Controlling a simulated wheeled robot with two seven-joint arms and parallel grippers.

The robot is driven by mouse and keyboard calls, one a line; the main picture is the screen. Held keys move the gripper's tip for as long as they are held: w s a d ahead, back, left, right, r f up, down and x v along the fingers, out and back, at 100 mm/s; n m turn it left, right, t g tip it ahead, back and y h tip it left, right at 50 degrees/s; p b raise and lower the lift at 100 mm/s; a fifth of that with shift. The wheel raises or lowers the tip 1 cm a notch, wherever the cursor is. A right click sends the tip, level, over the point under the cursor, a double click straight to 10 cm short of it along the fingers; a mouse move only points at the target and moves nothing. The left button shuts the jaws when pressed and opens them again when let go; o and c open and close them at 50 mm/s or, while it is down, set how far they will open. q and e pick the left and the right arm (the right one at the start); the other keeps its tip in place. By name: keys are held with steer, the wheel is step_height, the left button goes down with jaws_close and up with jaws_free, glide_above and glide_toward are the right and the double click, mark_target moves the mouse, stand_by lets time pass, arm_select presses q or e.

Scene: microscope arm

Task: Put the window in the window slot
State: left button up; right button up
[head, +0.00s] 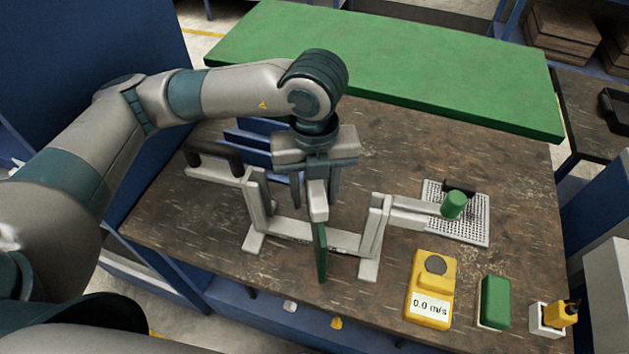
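A narrow green panel, which I take to be the window (321,252), hangs upright and nearly edge-on in the head view. My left gripper (317,200) points down directly above it and appears shut on its upper end; the exact contact is hard to see. The pale stand, apparently with the window slot, has a left post (256,208) and a right post (374,238) joined by a low bar. The window is between the posts in the picture, crossing in front of the bar. Whether it touches the bar is unclear. My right gripper is out of view.
A yellow meter (431,287) reading 0.0 m/s, a green block (495,301) and a small yellow item in a white holder (554,317) stand front right. A green knob (453,205) is above a perforated plate (474,222). Blue panels (252,146) stand behind the stand.

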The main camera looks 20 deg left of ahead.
arm_select(q)
steer(key=shift+r, duration=0.25)
step_height(320, 180, up, 11)
steer(key=b, duration=0.3)
steer(key=shift+r+b, duration=0.2)
steer(key=shift+b, duration=0.15)
steer(key=shift+r, duration=0.2)
stand_by(0.4)
